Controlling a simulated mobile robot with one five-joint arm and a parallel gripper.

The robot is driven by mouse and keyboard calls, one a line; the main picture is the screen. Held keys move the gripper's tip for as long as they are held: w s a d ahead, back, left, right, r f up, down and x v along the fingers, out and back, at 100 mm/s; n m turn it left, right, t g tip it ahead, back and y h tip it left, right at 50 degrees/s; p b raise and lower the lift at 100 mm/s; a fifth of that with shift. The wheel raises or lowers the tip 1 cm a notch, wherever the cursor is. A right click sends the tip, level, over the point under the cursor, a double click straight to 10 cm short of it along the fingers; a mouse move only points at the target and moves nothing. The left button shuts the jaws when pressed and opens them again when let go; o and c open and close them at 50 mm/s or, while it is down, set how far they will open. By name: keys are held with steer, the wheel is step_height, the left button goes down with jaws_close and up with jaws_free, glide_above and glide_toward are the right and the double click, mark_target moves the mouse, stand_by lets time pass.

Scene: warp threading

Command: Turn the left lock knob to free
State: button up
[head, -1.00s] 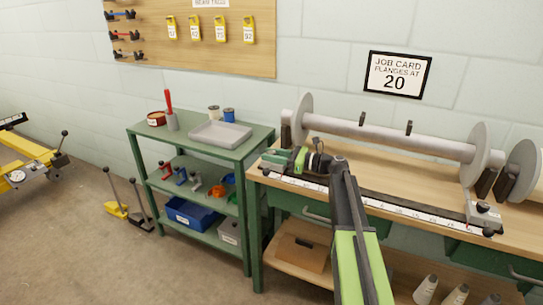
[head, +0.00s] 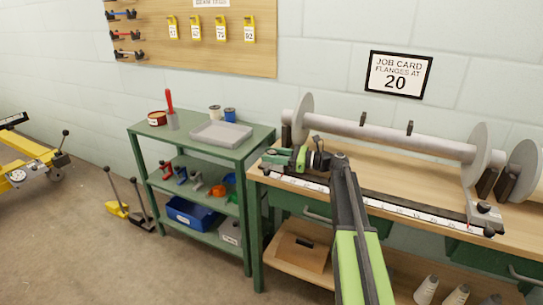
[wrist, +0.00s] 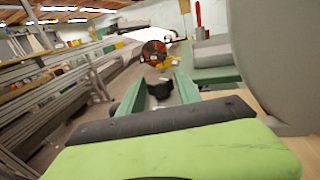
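The flange gauge with a white scale (head: 400,205) lies along the bench front. Its right end carries a grey block with a dark lock knob (head: 489,231). My gripper (head: 268,157) is low over the gauge's left end, its green fingers pointing left. In the wrist view, a black knob (wrist: 160,88) sits between the two parted green fingers (wrist: 160,85), apparently the left lock knob. I cannot tell whether the fingers touch it. In the head view the gripper largely hides that end.
A beam with grey flanges (head: 304,117) rests just behind the gauge; one flange (wrist: 285,60) is close at right in the wrist view. A green shelf unit (head: 188,145) with a grey tray (head: 221,134) stands left. A job card (head: 397,75) reads 20.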

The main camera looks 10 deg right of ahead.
steer(key=v, duration=1.7)
steer(key=shift+d, duration=0.2)
